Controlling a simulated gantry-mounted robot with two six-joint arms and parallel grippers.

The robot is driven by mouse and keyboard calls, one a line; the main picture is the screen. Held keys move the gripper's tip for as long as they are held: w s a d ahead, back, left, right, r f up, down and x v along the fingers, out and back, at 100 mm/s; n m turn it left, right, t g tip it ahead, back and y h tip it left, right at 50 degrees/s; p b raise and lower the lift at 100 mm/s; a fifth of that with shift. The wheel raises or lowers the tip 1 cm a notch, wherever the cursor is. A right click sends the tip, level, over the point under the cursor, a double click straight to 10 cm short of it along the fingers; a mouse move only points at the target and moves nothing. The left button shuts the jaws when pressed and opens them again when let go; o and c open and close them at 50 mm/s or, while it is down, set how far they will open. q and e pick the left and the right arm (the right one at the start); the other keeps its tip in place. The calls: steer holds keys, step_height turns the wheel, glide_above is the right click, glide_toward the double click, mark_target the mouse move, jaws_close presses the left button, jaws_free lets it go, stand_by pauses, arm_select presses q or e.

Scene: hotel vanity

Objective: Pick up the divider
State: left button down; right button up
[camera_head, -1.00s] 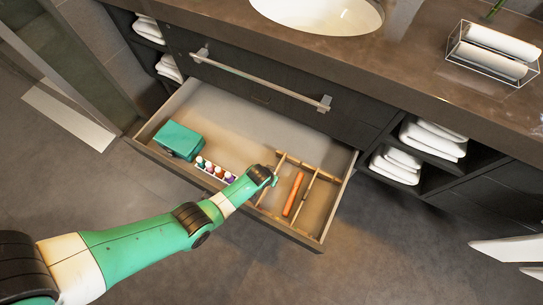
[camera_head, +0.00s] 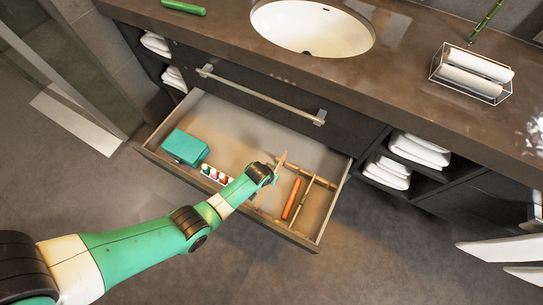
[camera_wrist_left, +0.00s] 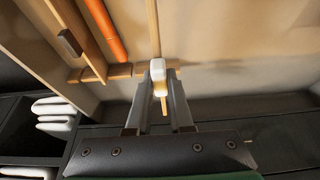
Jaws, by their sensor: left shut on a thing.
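The divider is a thin light-wood strip; its upper end (camera_head: 282,160) sticks up at my left gripper in the head view. My left gripper (camera_head: 274,173) is over the right half of the open drawer (camera_head: 236,118). A short end shows below the fingertips. Part of the divider is hidden by my gripper and arm. My right gripper is not in view.
Beside it lie an orange stick (camera_head: 292,198) and another wooden divider (camera_head: 303,200). A teal box (camera_head: 185,146) and small bottles (camera_head: 216,174) are on the drawer's left. The drawer's back middle is clear. The counter (camera_head: 225,45) and drawer handle (camera_head: 262,95) are behind.

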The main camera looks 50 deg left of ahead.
arm_select(q)
step_height(320, 180, up, 9)
steer(key=p, duration=0.6)
steer(key=shift+f+p, duration=0.2)
steer(key=shift+p, duration=0.15)
step_height(320, 180, up, 8)
steer(key=p, duration=0.8)
steer(key=shift+r, duration=0.2)
stand_by(0.5)
steer(key=shift+r, duration=0.1)
step_height(320, 180, up, 11)
steer(key=p, duration=1.2)
steer(key=shift+r, duration=0.2)
steer(key=shift+f, duration=0.1)
